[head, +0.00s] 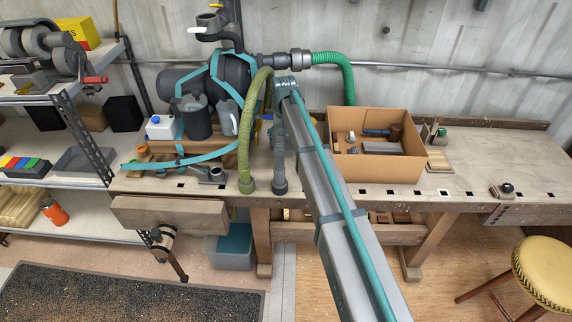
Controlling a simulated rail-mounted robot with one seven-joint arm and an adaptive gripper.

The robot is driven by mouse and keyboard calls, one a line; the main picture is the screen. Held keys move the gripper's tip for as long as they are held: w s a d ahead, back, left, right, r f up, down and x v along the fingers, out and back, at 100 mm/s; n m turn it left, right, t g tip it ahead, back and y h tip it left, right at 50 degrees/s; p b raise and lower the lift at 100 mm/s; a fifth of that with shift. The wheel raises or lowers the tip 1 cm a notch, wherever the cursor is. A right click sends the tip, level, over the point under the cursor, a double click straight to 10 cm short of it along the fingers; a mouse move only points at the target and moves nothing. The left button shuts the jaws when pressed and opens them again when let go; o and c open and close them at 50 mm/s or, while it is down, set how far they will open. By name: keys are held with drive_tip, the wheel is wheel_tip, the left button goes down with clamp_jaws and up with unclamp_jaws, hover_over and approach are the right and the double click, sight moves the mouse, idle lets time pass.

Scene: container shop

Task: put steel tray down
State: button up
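A shallow grey metal-looking tray (88,161) sits on the middle shelf of the rack at the left, near the rack's front post; it may be the steel tray, but I cannot tell for sure. My grey arm with teal stripes crosses the middle of the head view, rising from the bottom edge to a joint over the workbench (464,165). I cannot make out my gripper or anything held in it.
An open cardboard box (377,170) with tools and blocks stands right of my arm. Hoses, jugs and a dark machine (232,75) crowd the bench's left half. The bench's right half is mostly clear. A yellow stool (545,268) stands at the lower right.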

drive_tip(key=f+b, duration=0.1)
drive_tip(key=f, duration=0.3)
drive_tip(key=f+b, duration=0.2)
drive_tip(key=f, duration=0.2)
drive_tip(key=f+b, duration=0.2)
drive_tip(key=f, duration=0.1)
drive_tip(key=shift+s+f, duration=0.25)
drive_tip(key=shift+f, duration=0.15)
drive_tip(key=shift+f, duration=0.15)
drive_tip(key=o, duration=1.2)
drive_tip(key=shift+c, duration=0.2)
wheel_tip(320, 180, up, 11)
drive_tip(key=b, duration=0.2)
drive_tip(key=shift+b, duration=0.35)
drive_tip(key=shift+r, duration=0.65)
drive_tip(key=shift+s, duration=0.1)
